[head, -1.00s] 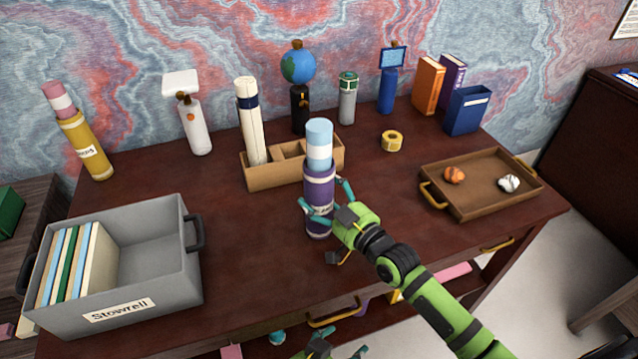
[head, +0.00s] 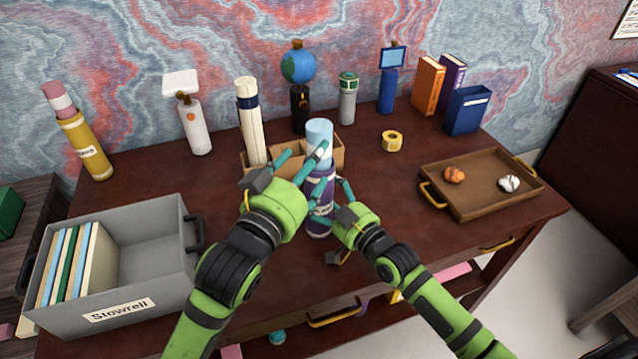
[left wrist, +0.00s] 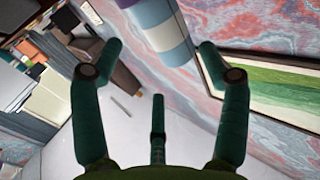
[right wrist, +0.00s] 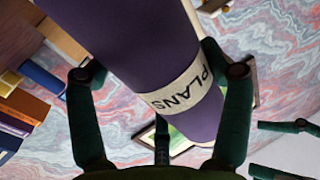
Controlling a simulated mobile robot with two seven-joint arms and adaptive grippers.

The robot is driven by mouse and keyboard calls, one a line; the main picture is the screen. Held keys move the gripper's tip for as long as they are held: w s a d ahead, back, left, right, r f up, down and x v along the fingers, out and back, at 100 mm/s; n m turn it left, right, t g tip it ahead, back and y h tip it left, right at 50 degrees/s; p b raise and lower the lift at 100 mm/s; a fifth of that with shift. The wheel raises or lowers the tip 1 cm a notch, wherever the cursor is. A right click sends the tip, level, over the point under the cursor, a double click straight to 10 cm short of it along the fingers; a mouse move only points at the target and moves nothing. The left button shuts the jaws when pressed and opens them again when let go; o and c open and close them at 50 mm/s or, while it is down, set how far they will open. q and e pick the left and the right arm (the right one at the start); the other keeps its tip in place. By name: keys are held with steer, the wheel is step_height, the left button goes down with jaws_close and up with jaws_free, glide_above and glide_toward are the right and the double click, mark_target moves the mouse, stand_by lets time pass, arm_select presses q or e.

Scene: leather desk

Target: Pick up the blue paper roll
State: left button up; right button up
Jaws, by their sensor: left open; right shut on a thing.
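The blue paper roll (head: 319,131) is light blue with a white band and stands upright in a purple tube (head: 319,224) labelled "PLANS". The roll's banded upper part shows in the left wrist view (left wrist: 166,32). My right gripper (head: 325,192) is shut on the purple tube, which fills the right wrist view (right wrist: 150,60). My left gripper (head: 304,154) is open with its fingers close to the roll, near the tube's mouth. In the left wrist view the roll lies ahead between the open fingertips. The left fingers hide part of the roll and tube in the head view.
A wooden divided box (head: 338,150) stands right behind the tube. A grey crate (head: 170,290) with folders is at left, and a brown tray (head: 480,202) with two crumpled balls at right. Desk between tube and tray is clear.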

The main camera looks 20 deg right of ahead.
mark_target(318, 130)
arm_select(q)
steer(key=x, duration=0.7)
steer(key=shift+w+f, duration=0.2)
steer(key=shift+w, duration=0.05)
steer(key=c, duration=1.5)
